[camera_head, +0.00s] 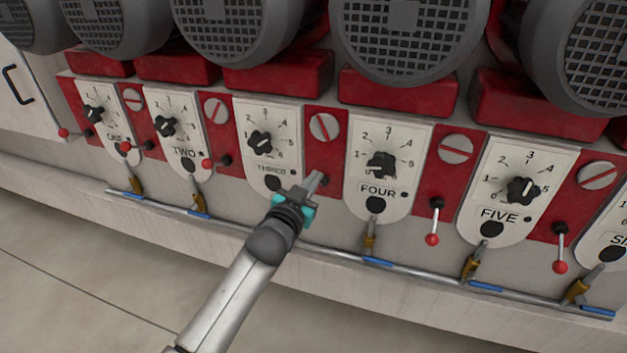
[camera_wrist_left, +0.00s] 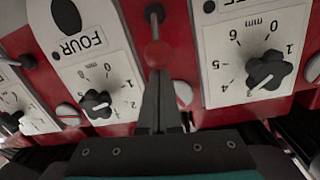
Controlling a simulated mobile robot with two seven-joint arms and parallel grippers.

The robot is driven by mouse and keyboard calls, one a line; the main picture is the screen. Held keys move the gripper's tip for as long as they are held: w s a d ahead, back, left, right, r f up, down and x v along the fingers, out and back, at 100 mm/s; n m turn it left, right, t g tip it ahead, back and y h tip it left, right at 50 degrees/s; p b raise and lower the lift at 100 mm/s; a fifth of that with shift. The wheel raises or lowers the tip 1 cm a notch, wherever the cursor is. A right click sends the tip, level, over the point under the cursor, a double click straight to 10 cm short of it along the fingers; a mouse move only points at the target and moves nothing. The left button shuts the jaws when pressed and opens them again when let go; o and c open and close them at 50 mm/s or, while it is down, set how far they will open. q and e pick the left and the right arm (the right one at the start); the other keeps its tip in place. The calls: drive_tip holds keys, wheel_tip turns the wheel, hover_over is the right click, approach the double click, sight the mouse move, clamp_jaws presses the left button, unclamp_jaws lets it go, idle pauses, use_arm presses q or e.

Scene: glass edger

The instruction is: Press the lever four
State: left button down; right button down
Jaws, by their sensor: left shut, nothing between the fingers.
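The panel marked FOUR (camera_head: 385,160) has a black dial and a dark oval below it. A lever with a red ball (camera_wrist_left: 157,53) is between it and the panel marked THREE (camera_head: 268,140); the gripper mostly hides this lever in the head view. Another red-ball lever (camera_head: 433,238) hangs down right of FOUR. My left gripper (camera_head: 317,179) is shut and empty between THREE and FOUR. In the left wrist view, its fingertips (camera_wrist_left: 158,80) are right at the red ball; I cannot tell whether they touch. My right gripper is not in view.
Large grey motors (camera_head: 400,38) overhang the panels. Panel FIVE (camera_head: 515,190) and its lever (camera_head: 560,265) are to the right. A pipe (camera_head: 345,253) with brass valves and blue handles runs below. The floor in front (camera_head: 80,290) is clear.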

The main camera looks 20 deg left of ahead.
use_arm(q)
drive_tip(key=shift+s+f+t+b, duration=0.15)
drive_tip(key=shift+f+t+b, duration=0.15)
drive_tip(key=shift+b, duration=0.35)
